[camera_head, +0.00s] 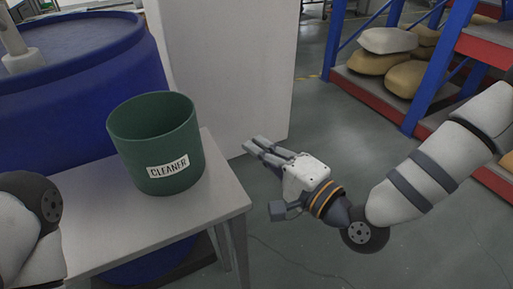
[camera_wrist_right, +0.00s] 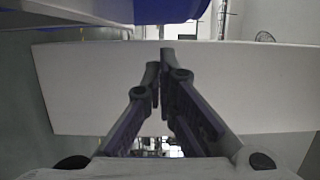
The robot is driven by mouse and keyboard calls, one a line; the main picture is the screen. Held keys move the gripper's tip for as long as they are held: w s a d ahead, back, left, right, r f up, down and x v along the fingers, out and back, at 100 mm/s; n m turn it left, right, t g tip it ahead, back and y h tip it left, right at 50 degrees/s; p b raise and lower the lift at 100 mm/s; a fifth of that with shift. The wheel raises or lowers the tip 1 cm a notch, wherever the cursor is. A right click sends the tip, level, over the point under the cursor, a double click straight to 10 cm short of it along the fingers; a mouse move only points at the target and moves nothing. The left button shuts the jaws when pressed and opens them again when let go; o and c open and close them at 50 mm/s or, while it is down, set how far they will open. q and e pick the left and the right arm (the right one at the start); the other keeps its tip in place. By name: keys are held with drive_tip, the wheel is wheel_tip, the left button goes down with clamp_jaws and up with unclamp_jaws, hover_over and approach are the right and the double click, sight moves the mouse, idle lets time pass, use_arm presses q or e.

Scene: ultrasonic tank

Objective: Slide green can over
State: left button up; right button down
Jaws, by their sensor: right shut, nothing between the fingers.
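The green can (camera_head: 155,142), open at the top and labelled CLEANER, stands upright on the grey-white table (camera_head: 222,196) near its right edge in the head view. My right gripper (camera_head: 257,146) is to the right of the table, apart from the can, its fingers pointing left toward the white panel. In the right wrist view my right gripper (camera_wrist_right: 163,66) shows its fingers closed together with nothing between them. The can does not clearly show in the wrist view. Part of my left arm shows at the lower left of the head view, but its gripper is out of view.
A large blue tank (camera_head: 65,100) stands behind the table at the left. A tall white panel (camera_head: 225,65) stands behind the can. Blue and red shelving (camera_head: 440,65) with sacks (camera_head: 390,40) is at the upper right. The floor right of the table is clear.

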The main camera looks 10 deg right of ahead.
use_arm(q)
drive_tip(key=shift+w+r, duration=0.2)
drive_tip(key=shift+w, duration=0.15)
use_arm(e)
drive_tip(key=w+a, duration=0.1)
drive_tip(key=a, duration=0.1)
drive_tip(key=w+a, duration=0.1)
drive_tip(key=a, duration=0.1)
drive_tip(key=w+a, duration=0.2)
drive_tip(key=a, duration=0.1)
drive_tip(key=shift+a+f, duration=0.1)
drive_tip(key=shift+f, duration=0.05)
use_arm(q)
drive_tip(key=shift+a, duration=0.1)
